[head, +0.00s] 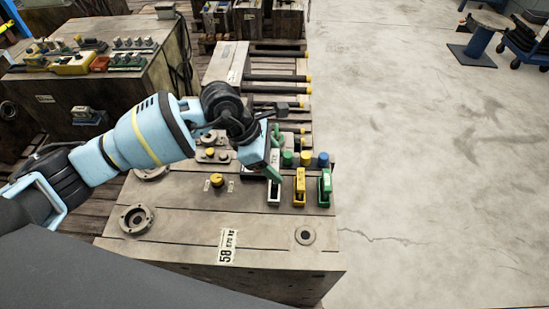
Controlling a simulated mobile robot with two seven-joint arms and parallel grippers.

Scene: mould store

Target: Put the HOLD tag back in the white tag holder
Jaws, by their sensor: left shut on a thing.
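The white tag holder (274,197) stands on top of the large mould block, leftmost in a row of three holders. My left gripper (266,164) is just above and behind it, pointing down. It is shut on a small green piece (273,174), which appears to be the HOLD tag; no lettering is readable on it. The green piece slants down at the upper end of the white holder. I cannot tell whether it is inside or only in front of the opening. The gripper hides part of the tag. My right gripper is out of view.
A yellow holder (299,190) and a green holder (325,188) stand close to the right. Green, yellow and blue caps stand behind them. A yellow knob (217,180) and a round flange (136,219) are on the mould block (180,235). Open concrete floor (430,170) lies right.

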